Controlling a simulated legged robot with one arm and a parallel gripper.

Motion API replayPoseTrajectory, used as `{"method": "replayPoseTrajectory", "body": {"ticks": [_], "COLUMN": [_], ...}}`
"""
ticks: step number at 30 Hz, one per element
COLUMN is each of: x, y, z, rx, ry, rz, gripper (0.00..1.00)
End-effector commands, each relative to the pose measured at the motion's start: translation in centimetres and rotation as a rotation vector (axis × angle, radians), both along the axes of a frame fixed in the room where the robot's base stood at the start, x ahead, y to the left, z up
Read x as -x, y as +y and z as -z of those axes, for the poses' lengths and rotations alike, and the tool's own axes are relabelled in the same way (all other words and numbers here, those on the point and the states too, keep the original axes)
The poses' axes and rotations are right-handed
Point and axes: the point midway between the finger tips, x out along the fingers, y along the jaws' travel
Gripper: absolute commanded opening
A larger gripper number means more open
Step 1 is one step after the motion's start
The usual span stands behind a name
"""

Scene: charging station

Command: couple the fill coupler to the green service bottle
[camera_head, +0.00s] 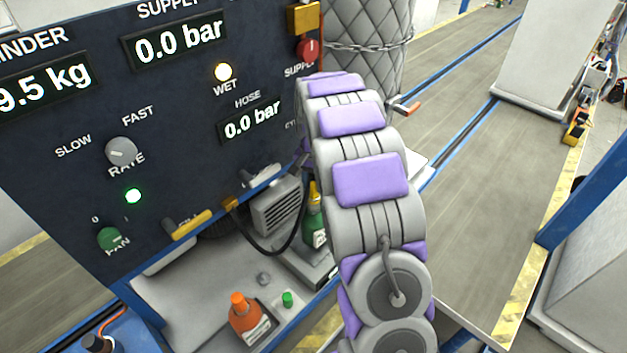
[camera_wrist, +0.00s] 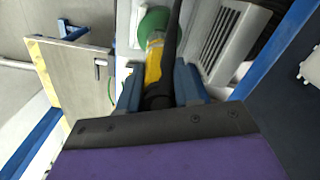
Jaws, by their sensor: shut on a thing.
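The green service bottle (camera_head: 315,229) stands on the bench beside a grey vented unit, partly hidden by my arm. Its rounded green body also shows in the wrist view (camera_wrist: 156,22). My gripper (camera_wrist: 158,80) has blue fingers shut on the fill coupler (camera_wrist: 153,68), which has a yellow section and a dark part between the fingers. The yellow section lies in line with the bottle and overlaps its top in the wrist view. In the head view a yellow piece shows at the bottle's top. I cannot tell whether it is seated. My arm hides the gripper in the head view.
A dark hose (camera_head: 281,249) loops from the panel (camera_head: 60,140) toward the bottle. The grey vented unit (camera_head: 277,208) stands close to the bottle's left. An orange-capped bottle (camera_head: 246,320) and a small green cap (camera_head: 287,299) sit at the front of the bench.

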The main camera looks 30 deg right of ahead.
Motion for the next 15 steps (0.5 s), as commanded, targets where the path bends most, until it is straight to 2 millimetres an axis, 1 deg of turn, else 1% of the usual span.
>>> {"method": "replayPoseTrajectory", "body": {"ticks": [10, 11, 15], "x": [-0.02, -0.02, -0.02], "y": [0.03, 0.03, 0.03], "z": [0.81, 0.77, 0.74], "rx": [-0.001, -0.001, -0.001], "ry": [-0.001, -0.001, -0.001], "rz": [0.0, 0.0, 0.0], "gripper": [0.0, 0.36, 0.5]}}
